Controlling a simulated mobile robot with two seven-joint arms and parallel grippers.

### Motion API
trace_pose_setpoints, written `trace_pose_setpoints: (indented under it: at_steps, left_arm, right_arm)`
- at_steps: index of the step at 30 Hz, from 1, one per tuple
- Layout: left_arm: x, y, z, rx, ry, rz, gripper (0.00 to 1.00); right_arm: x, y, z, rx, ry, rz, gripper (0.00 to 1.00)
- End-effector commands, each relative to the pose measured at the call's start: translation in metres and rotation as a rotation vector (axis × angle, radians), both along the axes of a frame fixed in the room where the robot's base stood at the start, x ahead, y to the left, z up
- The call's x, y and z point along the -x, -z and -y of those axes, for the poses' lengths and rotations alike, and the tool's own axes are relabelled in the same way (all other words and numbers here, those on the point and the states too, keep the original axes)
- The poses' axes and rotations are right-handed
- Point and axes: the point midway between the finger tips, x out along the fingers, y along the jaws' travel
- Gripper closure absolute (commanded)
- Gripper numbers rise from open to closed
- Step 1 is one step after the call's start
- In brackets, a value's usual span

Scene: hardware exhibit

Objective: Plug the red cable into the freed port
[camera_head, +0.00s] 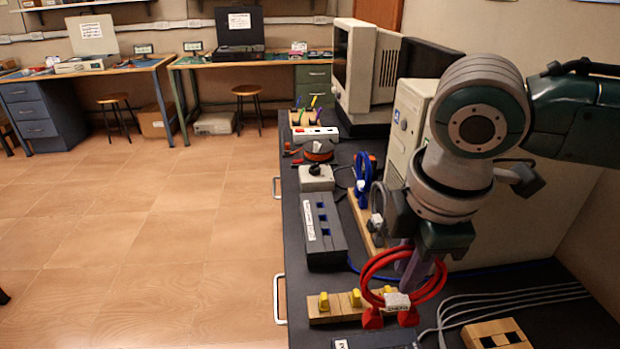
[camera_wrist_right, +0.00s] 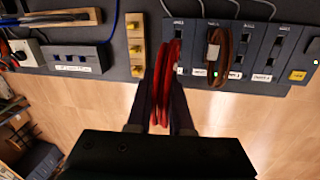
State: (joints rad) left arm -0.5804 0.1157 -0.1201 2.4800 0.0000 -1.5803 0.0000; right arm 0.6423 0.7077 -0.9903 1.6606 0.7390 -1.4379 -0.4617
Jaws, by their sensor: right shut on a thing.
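My right gripper (camera_head: 420,262) is shut on the red cable (camera_head: 376,268), a coil with a white label, held above the black bench. Its two red plugs (camera_head: 372,318) hang down. In the right wrist view the red coil (camera_wrist_right: 166,80) sits edge-on between the fingers (camera_wrist_right: 162,112). It hangs beside and partly in front of a grey panel (camera_wrist_right: 191,52) with dark ports, small labels and a green light. A brown cable coil (camera_wrist_right: 219,48) stands at the panel's middle. I cannot tell which port is the freed one. My left gripper is not in view.
A wooden strip with yellow pegs (camera_head: 318,310) lies just left of the red plugs. A dark box with blue sockets (camera_head: 325,232) lies beyond it. Grey cables (camera_head: 505,299) run across the bench at right, near a slotted wooden block (camera_head: 480,331). Computers stand behind.

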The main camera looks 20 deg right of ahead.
Motion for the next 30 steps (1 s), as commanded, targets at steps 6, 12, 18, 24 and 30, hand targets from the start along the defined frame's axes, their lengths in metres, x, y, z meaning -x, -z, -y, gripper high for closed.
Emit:
trace_pose_setpoints:
  at_steps: [6,12,18,24,30]
  left_arm:
    - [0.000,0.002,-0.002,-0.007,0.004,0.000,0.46]
    - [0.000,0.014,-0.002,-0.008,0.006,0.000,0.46]
    - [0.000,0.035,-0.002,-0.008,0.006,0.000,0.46]
    - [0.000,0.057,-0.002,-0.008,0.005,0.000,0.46]
    - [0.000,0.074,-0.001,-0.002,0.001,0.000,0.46]
  right_arm:
    - [0.003,0.010,0.008,0.001,-0.054,0.002,1.00]
    - [0.003,0.020,0.008,-0.001,-0.055,0.001,1.00]
    - [0.003,0.037,0.008,0.000,-0.055,0.000,1.00]
    - [0.003,0.054,0.008,-0.001,-0.055,0.001,1.00]
    - [0.003,0.066,0.008,0.001,-0.054,0.000,1.00]
